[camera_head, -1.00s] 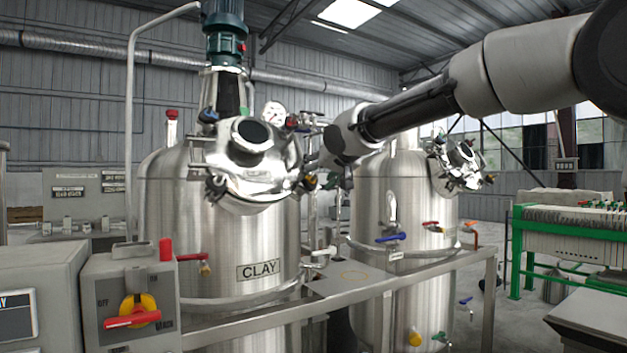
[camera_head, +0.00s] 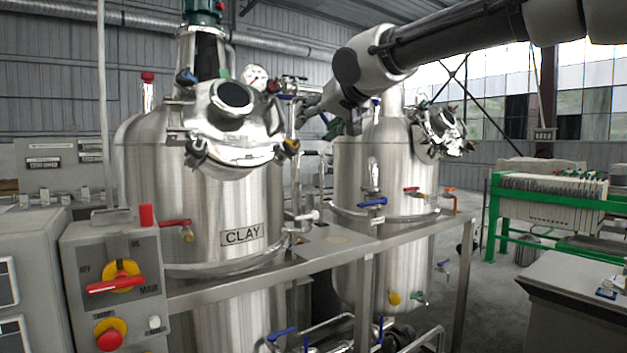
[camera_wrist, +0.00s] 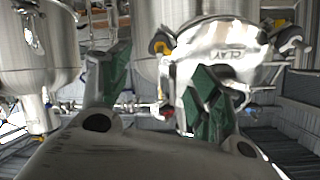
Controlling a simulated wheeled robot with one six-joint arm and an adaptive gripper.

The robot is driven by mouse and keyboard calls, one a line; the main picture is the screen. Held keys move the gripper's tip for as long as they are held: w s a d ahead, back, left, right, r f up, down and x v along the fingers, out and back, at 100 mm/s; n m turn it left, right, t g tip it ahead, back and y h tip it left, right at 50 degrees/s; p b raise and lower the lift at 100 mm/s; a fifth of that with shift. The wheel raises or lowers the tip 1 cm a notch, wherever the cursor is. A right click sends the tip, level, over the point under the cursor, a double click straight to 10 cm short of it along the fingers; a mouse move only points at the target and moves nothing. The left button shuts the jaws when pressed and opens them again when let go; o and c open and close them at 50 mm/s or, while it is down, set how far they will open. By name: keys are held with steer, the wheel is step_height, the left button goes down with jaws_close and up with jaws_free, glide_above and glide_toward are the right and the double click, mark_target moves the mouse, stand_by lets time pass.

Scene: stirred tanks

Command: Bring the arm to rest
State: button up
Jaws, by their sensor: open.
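My gripper (camera_head: 318,110) is raised in front of the gap between the two steel tanks in the head view, at the end of my arm, which reaches in from the upper right. In the wrist view, my gripper (camera_wrist: 158,78) shows two green-padded fingers spread apart with nothing between them. The left tank (camera_head: 225,205), labelled CLAY, stands to the left of my gripper. Its round hatch (camera_head: 236,125) looks closed. The right tank (camera_head: 385,170) is partly hidden behind my arm and gripper. I cannot tell the exact clearance between the fingers and the tanks.
A steel frame rail (camera_head: 330,258) runs in front of the tanks. A control box (camera_head: 118,255) with a red-and-yellow switch stands at the left. A green-framed filter press (camera_head: 550,210) and a grey bench (camera_head: 575,300) are at the right. Floor shows between the tanks and press.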

steer(key=s+d+f+n+g+h, duration=0.15)
steer(key=s+d+f, duration=0.3)
steer(key=f, duration=0.45)
steer(key=s+d+f+n+g+h, duration=0.1)
steer(key=s+d+f+g+h, duration=0.25)
steer(key=d+f, duration=0.35)
steer(key=s+d+f+m, duration=0.1)
steer(key=s+d+f, duration=0.3)
steer(key=s+d, duration=0.3)
steer(key=s+d+f+m+g+h, duration=0.1)
steer(key=s+d+f, duration=0.4)
steer(key=s+d, duration=0.2)
steer(key=s+d+f+m+g, duration=0.1)
steer(key=s+d+f+m, duration=0.1)
steer(key=s+d+f, duration=0.3)
steer(key=shift+s+d+h, duration=0.4)
steer(key=shift+s+d, duration=1.1)
steer(key=shift+s, duration=0.45)
